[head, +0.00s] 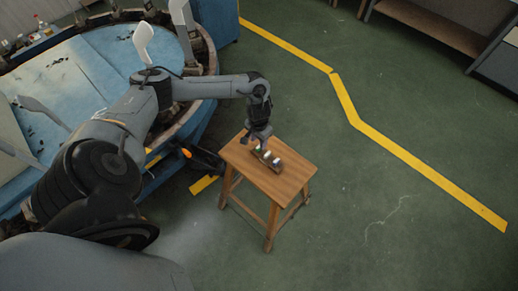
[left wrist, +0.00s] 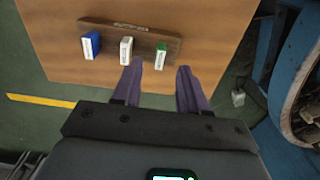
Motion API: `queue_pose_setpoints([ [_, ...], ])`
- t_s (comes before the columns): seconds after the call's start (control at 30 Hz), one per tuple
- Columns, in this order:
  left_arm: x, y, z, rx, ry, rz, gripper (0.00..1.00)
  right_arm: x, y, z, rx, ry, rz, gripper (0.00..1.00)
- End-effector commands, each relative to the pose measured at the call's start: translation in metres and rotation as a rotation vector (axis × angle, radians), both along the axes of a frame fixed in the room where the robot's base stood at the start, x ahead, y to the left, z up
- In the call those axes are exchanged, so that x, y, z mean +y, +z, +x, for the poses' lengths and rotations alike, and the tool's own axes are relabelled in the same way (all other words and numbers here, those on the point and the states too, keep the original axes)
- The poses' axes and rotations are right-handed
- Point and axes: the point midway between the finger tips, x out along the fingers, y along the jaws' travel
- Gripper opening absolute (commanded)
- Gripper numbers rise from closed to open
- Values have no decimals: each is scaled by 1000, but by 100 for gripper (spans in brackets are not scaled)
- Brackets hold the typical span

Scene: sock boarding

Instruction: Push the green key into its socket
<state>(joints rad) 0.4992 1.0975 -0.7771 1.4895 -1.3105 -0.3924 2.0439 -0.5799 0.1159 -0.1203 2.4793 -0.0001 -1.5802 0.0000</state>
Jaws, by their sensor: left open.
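The green key (left wrist: 161,54), green with a white face, stands at the right end of a brown wooden block (left wrist: 110,30) in the left wrist view. My left gripper (left wrist: 158,68) is open, with its two purple fingers pointing at the block. The green key is just beyond the fingertips, between them and nearer the left finger; I cannot tell whether they touch. In the head view my left gripper (head: 259,143) is above the stool, close to the block (head: 269,160). The key's socket cannot be made out. My right gripper is not in view.
A blue key (left wrist: 91,45) and a white key (left wrist: 126,50) stand on the same block, left of the green one. The block lies on a small wooden stool (head: 275,183). A round blue machine (head: 110,50) stands to the left. Green floor is clear to the right.

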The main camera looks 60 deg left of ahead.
Motion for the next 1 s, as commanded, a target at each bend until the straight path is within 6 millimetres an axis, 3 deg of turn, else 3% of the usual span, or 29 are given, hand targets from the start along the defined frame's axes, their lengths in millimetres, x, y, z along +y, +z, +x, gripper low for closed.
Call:
queue_pose_setpoints([
  [0.23, 2, -33, 2, 0, 0, -1, 43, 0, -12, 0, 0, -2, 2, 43],
  [0.6, 2, -39, 2, -1, 0, -1, 43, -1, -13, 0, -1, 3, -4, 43],
  [0.87, 2, -39, 2, 0, 0, -1, 3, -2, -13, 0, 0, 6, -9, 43],
  [1.0, 2, -39, 2, 0, 0, -1, 0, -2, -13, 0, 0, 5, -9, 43],
])
